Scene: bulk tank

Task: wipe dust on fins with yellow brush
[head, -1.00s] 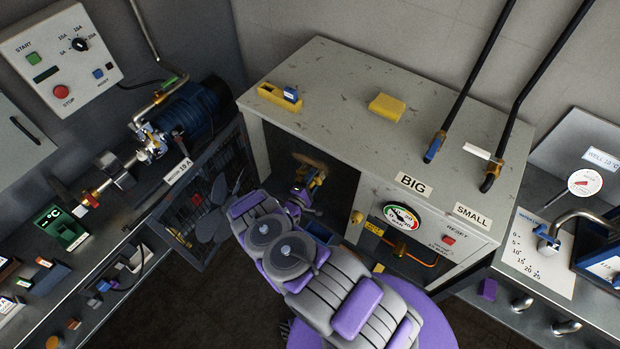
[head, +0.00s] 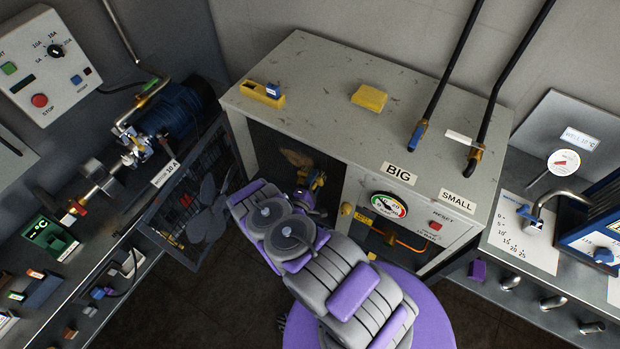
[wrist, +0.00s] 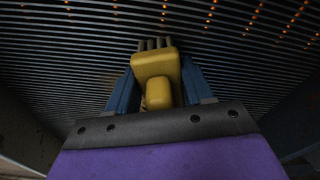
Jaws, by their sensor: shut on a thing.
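In the wrist view, my gripper (wrist: 158,88) is shut on the yellow brush (wrist: 155,66), its blue fingers on either side of the handle. The brush's dark bristles point away from me at the dark horizontal fins (wrist: 75,60); I cannot tell whether they touch. Orange-brown dust specks (wrist: 262,12) dot the fins along the top and upper right. The middle and lower left fins look mostly clear. In the head view, my gripper (head: 314,186) is inside the open front of the grey cabinet (head: 300,75), and my arm hides part of the opening.
An open mesh door with a fan (head: 208,208) stands close left of my arm. A yellow sponge (head: 369,97) and a yellow holder (head: 258,94) lie on the cabinet top. Two black pipes rise at its right. A gauge (head: 387,205) sits right of the opening.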

